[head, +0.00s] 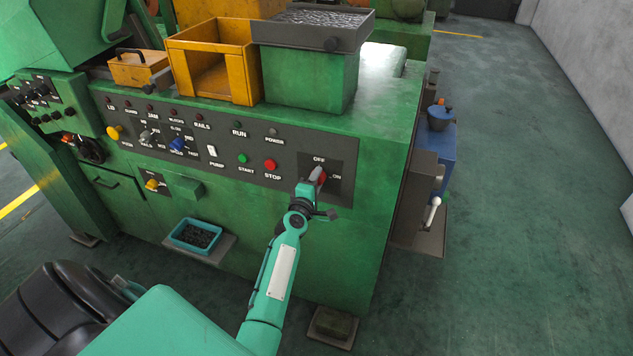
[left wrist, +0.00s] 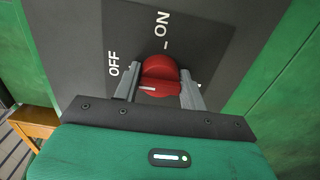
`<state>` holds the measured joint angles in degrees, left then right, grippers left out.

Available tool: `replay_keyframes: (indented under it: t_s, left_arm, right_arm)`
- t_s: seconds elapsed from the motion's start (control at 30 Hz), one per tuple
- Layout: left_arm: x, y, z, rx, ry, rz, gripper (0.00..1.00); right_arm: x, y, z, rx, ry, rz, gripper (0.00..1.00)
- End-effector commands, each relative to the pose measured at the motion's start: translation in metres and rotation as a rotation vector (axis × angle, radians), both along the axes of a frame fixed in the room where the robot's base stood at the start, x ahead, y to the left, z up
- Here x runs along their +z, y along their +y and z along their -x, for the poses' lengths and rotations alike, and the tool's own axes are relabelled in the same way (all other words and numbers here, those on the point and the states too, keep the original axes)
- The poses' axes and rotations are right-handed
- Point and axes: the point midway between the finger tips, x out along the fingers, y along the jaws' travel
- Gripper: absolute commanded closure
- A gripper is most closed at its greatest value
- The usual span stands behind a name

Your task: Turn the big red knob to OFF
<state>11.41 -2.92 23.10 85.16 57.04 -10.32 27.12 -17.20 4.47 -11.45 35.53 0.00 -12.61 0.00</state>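The big red knob (head: 318,174) sits on the dark control panel (head: 345,160) at its right end, with OFF above it and ON to its right. My left gripper (head: 313,180) is at the knob and partly covers it in the head view. In the left wrist view, the red knob (left wrist: 160,75) is between the two grey fingers of my left gripper (left wrist: 160,88), which appear closed against its sides. A white mark on the knob lies on the side towards the OFF label, left in that view; its exact alignment is hard to tell. My right gripper is out of view.
Red STOP (head: 271,165) and green START (head: 242,158) buttons are left of the knob. A grey tray of parts (head: 312,28) and a yellow bin (head: 215,60) stand above. A blue tray (head: 194,236) is low at left.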

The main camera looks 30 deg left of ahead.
Motion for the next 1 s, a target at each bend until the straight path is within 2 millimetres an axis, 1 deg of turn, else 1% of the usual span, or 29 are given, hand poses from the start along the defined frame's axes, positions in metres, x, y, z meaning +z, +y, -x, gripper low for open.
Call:
replay_keyframes:
  t_s: [0.03,0.1,0.4,0.53,0.67,1.0]
  left_arm:
    - [-0.001,0.000,0.000,0.000,0.001,0.001,0.50]
    - [-0.001,0.000,0.000,0.000,0.001,0.000,0.36]
    - [0.000,0.000,0.001,0.000,0.000,0.000,0.36]
    - [-0.001,-0.002,0.009,0.000,0.001,0.000,0.36]
    - [-0.002,-0.007,0.028,0.001,0.001,0.000,0.36]
    - [-0.004,-0.023,0.097,0.001,0.003,0.000,0.36]
  right_arm:
    - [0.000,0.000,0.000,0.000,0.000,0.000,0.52]
    - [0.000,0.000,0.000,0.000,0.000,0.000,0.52]
    - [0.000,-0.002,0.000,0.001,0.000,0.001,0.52]
    - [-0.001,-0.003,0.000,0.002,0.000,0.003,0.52]
    - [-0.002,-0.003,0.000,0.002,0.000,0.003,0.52]
    - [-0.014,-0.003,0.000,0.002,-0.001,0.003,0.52]
